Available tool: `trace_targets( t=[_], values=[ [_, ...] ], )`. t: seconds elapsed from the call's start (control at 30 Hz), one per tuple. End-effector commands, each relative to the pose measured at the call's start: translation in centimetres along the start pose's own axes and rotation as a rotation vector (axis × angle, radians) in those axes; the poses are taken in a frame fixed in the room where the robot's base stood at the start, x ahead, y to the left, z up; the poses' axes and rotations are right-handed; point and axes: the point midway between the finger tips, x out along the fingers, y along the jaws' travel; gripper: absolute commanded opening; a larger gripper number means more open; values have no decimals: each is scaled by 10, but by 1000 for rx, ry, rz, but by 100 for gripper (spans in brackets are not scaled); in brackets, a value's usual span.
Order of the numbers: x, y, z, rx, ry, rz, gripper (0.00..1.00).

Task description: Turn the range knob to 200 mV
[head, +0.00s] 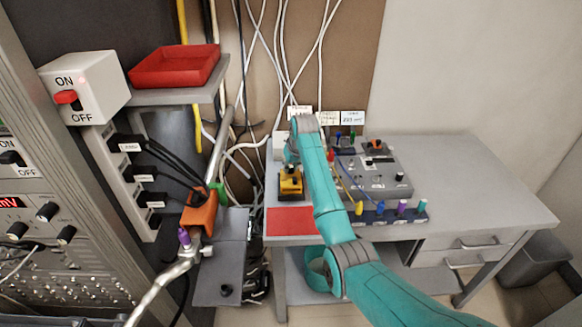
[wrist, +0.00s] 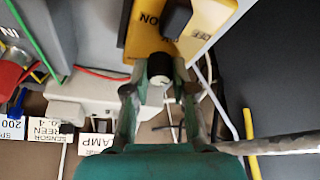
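In the wrist view, a small knob (wrist: 160,67) with a pale cap and a dark ring stands at the edge of a yellow box (wrist: 207,22). The box carries a black switch and an upside-down "ON" label. My gripper (wrist: 160,77) has one finger on each side of the knob, the tips close to it. I cannot tell whether they press on it. In the head view the yellow box (head: 291,185) sits at the left of the grey bench, and my arm hides most of the gripper. No range marking shows at the knob.
A grey console (head: 384,178) with dark knobs and a row of coloured plugs (head: 400,210) stand right of my arm on the bench (head: 470,190). A red mat (head: 290,222) lies at the front left. Cables hang behind. The bench's right side is clear.

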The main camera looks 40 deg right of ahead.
Motion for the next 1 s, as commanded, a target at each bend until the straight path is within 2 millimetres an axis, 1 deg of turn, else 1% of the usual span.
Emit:
trace_targets(
  t=[0.27, 0.47, 0.67, 1.0],
  values=[
    [0, 0, 0, 5, 0, 2, 0],
    [0, -1, 0, 54, 0, 23, 0],
    [0, -2, 0, 169, 0, 70, 0],
    [0, -3, -1, 459, -1, 191, 0]
  ],
)
